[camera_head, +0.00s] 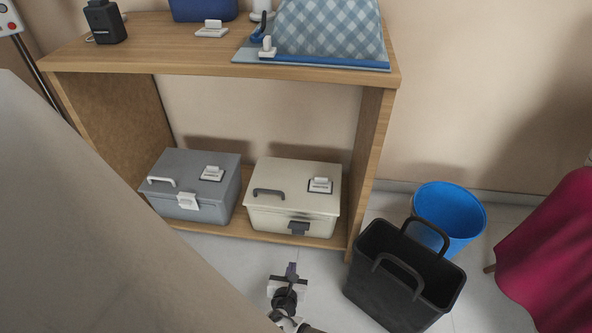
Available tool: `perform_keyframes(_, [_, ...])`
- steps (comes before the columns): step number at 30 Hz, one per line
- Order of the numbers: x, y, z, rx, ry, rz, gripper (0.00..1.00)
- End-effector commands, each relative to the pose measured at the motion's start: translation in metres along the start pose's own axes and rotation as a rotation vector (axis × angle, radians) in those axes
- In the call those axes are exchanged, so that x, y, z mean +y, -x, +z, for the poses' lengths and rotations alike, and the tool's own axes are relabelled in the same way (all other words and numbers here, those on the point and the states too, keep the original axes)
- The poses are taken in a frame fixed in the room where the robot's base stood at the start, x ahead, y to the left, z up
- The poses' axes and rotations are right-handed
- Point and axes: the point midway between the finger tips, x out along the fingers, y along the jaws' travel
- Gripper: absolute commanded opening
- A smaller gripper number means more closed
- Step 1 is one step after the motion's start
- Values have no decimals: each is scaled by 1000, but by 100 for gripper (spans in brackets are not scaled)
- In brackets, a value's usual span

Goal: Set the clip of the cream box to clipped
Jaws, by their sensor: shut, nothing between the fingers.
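The cream box (270,224) sits on the lower shelf, right of a grey box. It has a dark handle (268,193) and a white switch-like part (320,185) on its lid. Its dark clip (299,228) is at the lower middle of the front face; I cannot tell whether it is clipped. My gripper (291,268) is in front of and below the cream box, apart from it. Its fingers are together and hold nothing.
The grey box (205,205) with a pale clip stands beside the cream box. A black basket (383,292) and a blue bin (452,208) stand on the floor to the right. The wooden shelf's right side panel (370,150) rises beside the cream box. A large pale surface covers the lower left.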

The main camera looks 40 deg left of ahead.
Motion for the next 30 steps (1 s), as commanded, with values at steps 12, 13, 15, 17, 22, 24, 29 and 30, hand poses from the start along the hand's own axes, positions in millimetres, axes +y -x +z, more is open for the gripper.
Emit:
perform_keyframes(12, [0, -80, 8, -2, -1, 1, 0])
perform_keyframes(13, [1, -81, 14, -2, -1, 2, 0])
perform_keyframes(15, [0, -83, 23, -2, -1, 1, 0])
perform_keyframes(17, [0, -84, 29, -2, 0, 2, 0])
perform_keyframes(22, [0, -86, 38, 0, 0, 1, 0])
perform_keyframes(24, [0, -86, 39, 0, 0, 1, 0])
perform_keyframes(29, [0, -86, 39, 0, 1, 1, 0])
perform_keyframes(30, [0, -86, 39, 0, 1, 1, 0])
